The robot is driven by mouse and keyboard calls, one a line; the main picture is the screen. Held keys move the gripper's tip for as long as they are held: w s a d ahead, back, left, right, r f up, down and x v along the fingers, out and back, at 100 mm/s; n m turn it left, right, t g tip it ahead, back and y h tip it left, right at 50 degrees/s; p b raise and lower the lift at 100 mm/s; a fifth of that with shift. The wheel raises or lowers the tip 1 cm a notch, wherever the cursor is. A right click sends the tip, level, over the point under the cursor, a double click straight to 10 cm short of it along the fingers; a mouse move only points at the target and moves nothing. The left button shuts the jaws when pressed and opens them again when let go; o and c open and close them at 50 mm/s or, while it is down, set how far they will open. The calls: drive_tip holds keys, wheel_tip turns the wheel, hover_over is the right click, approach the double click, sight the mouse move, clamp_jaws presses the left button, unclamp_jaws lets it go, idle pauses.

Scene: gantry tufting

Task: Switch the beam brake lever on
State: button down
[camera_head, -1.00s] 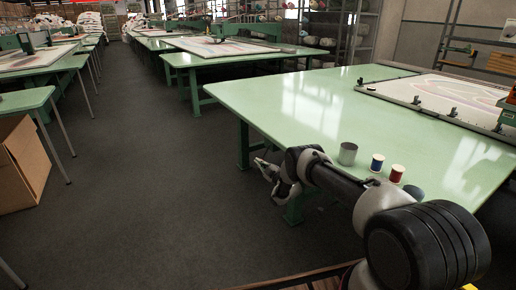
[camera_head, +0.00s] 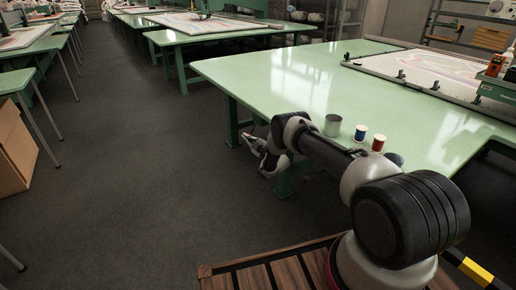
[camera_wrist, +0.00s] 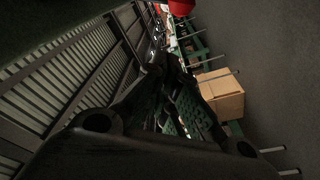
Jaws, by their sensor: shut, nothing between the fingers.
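I cannot make out the beam brake lever in either view. A green machine part with red and white pieces (camera_head: 494,66) stands at the right edge of the head view, cut off by the frame. My gripper (camera_head: 259,155) hangs beside the near edge of the green table (camera_head: 270,85), left of a grey cup. In the wrist view my gripper (camera_wrist: 160,65) looks shut and empty, with its dark fingers in the middle.
The grey cup (camera_head: 333,125), a blue spool (camera_head: 361,133) and a red spool (camera_head: 378,143) stand near the table's edge, close to my arm. A framed panel (camera_head: 435,72) lies farther back. A cardboard box (camera_head: 14,150) is at left. The grey aisle floor (camera_head: 120,150) is clear.

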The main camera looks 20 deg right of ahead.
drive_tip(key=v, duration=0.8)
drive_tip(key=shift+s, duration=0.3)
